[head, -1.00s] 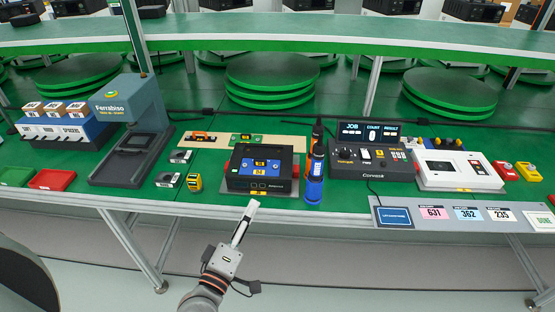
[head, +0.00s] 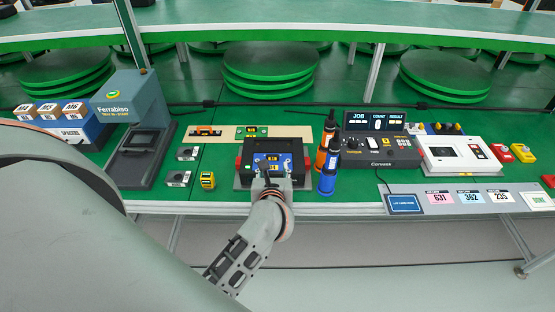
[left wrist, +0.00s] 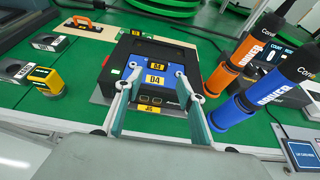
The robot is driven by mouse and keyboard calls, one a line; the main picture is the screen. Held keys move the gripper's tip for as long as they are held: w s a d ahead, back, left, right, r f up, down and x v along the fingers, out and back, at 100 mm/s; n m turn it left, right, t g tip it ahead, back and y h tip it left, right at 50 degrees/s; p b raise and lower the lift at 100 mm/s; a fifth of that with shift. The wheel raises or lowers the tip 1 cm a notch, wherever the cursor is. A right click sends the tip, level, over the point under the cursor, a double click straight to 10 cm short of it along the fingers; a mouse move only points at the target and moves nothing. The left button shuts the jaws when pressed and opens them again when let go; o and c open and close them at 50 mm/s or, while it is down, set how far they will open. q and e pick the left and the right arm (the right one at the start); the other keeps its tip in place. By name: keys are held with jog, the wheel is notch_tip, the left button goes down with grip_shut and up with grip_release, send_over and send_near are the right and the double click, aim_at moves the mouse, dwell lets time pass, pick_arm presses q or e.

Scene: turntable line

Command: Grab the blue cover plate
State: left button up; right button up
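The blue cover plate (head: 260,168) lies on top of a black box-like unit (head: 297,158) on the green bench. In the left wrist view the plate (left wrist: 172,76) shows as blue with yellow number labels. My left gripper (head: 271,171) is over the front part of the unit. In the left wrist view its two fingers (left wrist: 158,70) are spread apart, with the plate between and beyond their tips; I cannot tell whether they touch it. The gripper hides part of the plate in the head view. My right gripper is not in view.
An orange driver (head: 321,160) and a blue driver (head: 327,182) stand upright close right of the unit. A yellow tape measure (head: 208,180) is at its left. A control console (head: 380,160) and a grey press (head: 138,150) stand further off. A tan board (head: 226,141) lies behind.

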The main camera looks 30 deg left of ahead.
aim_at(272, 157)
pick_arm(q)
jog(key=p+x, duration=0.1)
jog(key=x, duration=0.6)
jog(key=shift+a+r, duration=0.1)
jog(key=shift+a, duration=0.15)
jog(key=c, duration=0.9)
